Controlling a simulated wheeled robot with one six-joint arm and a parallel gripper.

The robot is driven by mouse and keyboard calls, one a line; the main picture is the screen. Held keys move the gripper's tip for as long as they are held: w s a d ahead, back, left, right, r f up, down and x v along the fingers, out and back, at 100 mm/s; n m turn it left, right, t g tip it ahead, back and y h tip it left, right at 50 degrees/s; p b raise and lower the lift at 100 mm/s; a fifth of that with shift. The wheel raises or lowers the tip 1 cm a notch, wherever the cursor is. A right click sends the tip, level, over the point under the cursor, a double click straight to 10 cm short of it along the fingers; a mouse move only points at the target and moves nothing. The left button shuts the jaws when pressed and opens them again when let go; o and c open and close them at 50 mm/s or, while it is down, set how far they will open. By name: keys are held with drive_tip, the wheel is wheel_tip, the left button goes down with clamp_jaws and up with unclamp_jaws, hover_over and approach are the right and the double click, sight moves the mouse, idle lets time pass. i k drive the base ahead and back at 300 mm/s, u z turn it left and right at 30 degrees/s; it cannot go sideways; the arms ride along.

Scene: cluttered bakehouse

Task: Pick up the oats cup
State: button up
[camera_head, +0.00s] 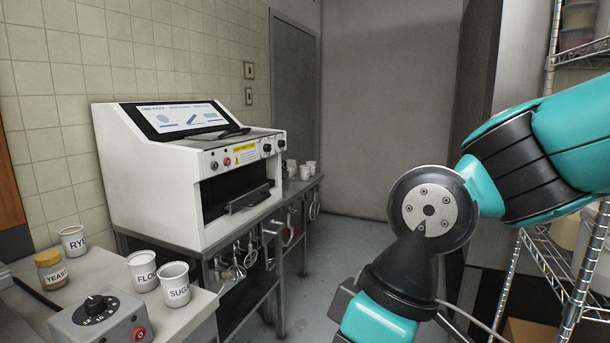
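No cup with a readable oats label shows in the head view. At the lower left, labelled white cups stand on a counter: a rye cup (73,241), a flour cup (142,271) and a sugar cup (175,284). More small white cups (305,172) stand on a bench beyond the white machine, too small to read. My arm fills the right side and reaches down past the bottom edge. My gripper's fingertips are out of the picture, so what they hold cannot be seen.
A yeast jar (51,269) and a grey control box (98,317) share the near counter (195,302). A large white machine (160,190) stands behind them. Whisks (236,268) hang below it. A wire rack (545,250) stands at right. The middle floor (340,250) looks clear.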

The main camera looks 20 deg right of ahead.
sight(304, 169)
drive_tip(key=z, duration=0.7)
drive_tip(key=i, duration=3.7)
drive_tip(key=u, duration=1.2)
